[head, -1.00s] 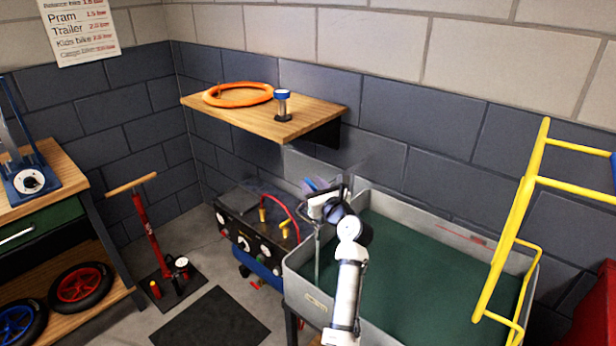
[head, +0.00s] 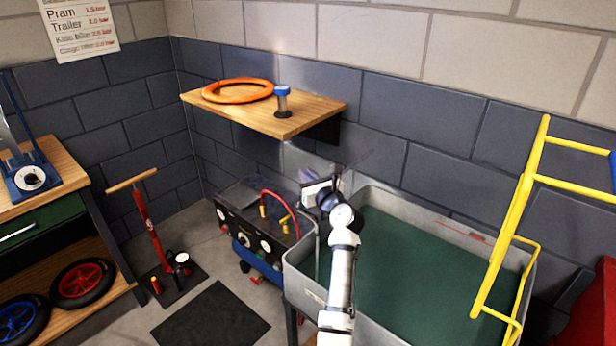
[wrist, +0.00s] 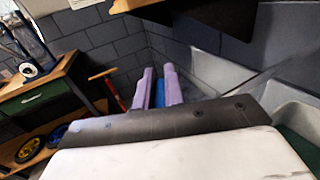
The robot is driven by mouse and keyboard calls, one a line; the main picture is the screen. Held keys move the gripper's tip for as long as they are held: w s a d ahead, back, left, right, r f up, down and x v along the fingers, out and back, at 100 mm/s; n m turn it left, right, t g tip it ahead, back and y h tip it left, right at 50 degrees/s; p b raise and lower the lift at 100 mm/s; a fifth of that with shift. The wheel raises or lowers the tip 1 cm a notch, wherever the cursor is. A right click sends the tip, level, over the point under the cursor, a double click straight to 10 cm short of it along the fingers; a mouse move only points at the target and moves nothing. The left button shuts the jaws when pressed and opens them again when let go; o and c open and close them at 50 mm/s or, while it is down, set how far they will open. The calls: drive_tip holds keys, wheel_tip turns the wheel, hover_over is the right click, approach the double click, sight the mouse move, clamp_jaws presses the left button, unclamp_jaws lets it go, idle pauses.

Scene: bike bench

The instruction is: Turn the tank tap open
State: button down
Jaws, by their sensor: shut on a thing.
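The grey tank (head: 456,231) with a green inside stands right of centre in the head view. A thin grey pipe (head: 317,256) rises at its left end.
A wooden shelf (head: 235,113) with an orange ring (head: 238,91) and a blue-topped post (head: 282,102) juts out above. A black control box (head: 247,219) stands left of the tank. A yellow frame (head: 502,230) rises at right.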

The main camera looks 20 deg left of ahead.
drive_tip(key=shift+f+n+g+y+b, duration=0.15)
drive_tip(key=shift+n+g+y+b, duration=0.45)
drive_tip(key=shift+g+b, duration=0.1)
drive_tip(key=shift+s+a+n+g+y+b, duration=0.1)
drive_tip(key=shift+s+n+g+y+b, duration=0.1)
drive_tip(key=shift+n+g+y, duration=0.7)
drive_tip(key=shift+s+a+n+g+y+b, duration=0.15)
drive_tip(key=shift+n+g+y, duration=0.15)
drive_tip(key=shift+n+g, duration=0.7)
drive_tip(key=shift+m+g, duration=0.3)
drive_tip(key=c, duration=1.5)
unclamp_jaws()
drive_tip(key=shift+d, duration=0.1)
drive_tip(key=b+v, duration=0.3)
drive_tip(key=v, duration=1)
drive_tip(key=shift+s+d, duration=0.15)
drive_tip(key=shift+d, duration=0.2)
drive_tip(key=shift+a, duration=0.1)
